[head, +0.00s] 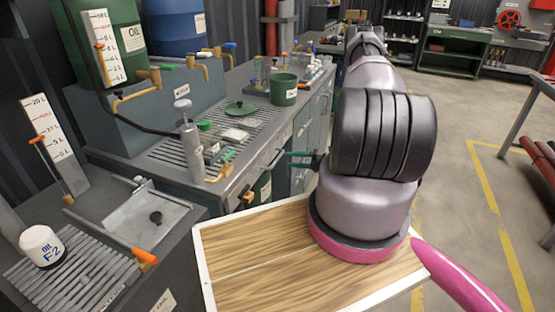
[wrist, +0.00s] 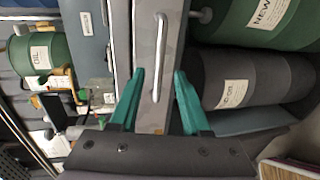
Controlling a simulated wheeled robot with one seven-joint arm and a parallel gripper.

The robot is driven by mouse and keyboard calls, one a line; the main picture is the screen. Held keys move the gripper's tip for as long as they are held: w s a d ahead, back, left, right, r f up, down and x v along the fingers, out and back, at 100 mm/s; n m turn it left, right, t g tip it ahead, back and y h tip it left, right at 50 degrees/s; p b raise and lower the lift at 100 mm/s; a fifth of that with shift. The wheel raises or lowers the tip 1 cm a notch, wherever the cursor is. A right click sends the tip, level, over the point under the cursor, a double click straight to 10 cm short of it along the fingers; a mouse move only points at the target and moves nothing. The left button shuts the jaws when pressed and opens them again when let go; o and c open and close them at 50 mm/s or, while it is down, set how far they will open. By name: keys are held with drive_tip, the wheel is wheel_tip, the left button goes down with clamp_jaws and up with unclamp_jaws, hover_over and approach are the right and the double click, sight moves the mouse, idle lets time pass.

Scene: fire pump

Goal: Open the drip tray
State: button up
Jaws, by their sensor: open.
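The likely drip tray front (wrist: 148,112) is a narrow grey panel under the bench top, with a silver bar handle (wrist: 161,45) running along it; no label on it is readable. In the head view the bench's front edge (head: 262,160) shows a bar handle too small to make out well. My gripper (wrist: 159,74) has two teal fingers, open, one on either side of the handle's near end. I cannot tell whether they touch it. In the head view my gripper (head: 304,158) is beside the bench front, partly hidden by my arm. The panel appears closed.
A green drum (wrist: 262,18) and a dark drum (wrist: 232,80) lie below the panel. On the bench are a slatted grate (head: 180,153), a pump cylinder (head: 190,145) and a green pot (head: 284,89). Open floor (head: 450,130) lies to the right.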

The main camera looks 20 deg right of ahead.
sight(278, 157)
drive_tip(key=x, duration=0.6)
drive_tip(key=shift+w+a, duration=0.3)
clamp_jaws()
idle(1.1)
